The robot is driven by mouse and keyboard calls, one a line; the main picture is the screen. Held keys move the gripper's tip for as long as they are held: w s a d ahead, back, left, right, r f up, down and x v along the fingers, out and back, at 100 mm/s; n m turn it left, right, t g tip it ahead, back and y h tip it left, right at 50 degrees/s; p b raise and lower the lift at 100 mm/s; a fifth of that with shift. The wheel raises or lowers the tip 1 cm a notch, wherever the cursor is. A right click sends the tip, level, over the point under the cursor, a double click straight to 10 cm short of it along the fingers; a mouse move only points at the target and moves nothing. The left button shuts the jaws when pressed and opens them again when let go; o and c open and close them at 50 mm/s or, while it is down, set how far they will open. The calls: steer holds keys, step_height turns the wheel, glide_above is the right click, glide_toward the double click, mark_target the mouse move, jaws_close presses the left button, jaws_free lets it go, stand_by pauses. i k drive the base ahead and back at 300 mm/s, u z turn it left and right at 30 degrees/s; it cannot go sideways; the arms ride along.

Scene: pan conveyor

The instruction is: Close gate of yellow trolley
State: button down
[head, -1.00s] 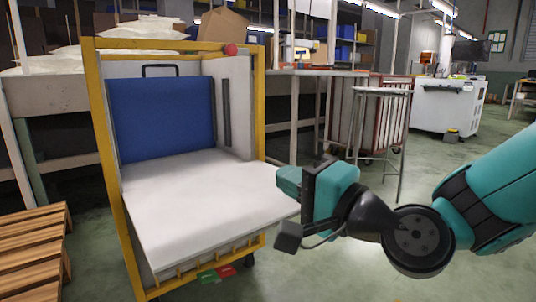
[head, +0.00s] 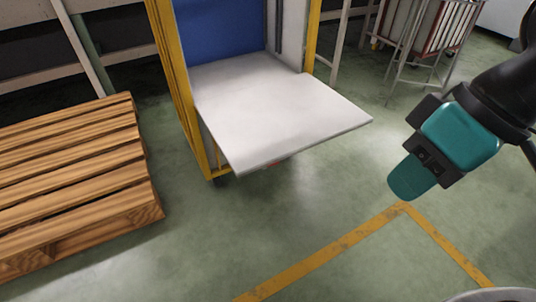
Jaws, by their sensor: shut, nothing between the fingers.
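The yellow trolley (head: 181,100) stands at the upper middle of the head view, its top cut off by the frame. Its white gate (head: 275,105) is folded down and sticks out flat towards me, past the yellow frame. A blue panel (head: 220,28) shows inside the trolley behind it. My gripper (head: 408,182) is to the right of the gate, apart from it, pointing down and to the left. Its fingers are together and hold nothing.
A wooden pallet (head: 75,175) lies on the floor at the left. A metal stand (head: 425,45) is at the upper right. Yellow floor lines (head: 330,252) cross the foreground. The green floor in front of the gate is clear.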

mark_target(258, 126)
steer(key=u, duration=1.2)
steer(key=k, duration=0.4)
steer(key=z, duration=1.25)
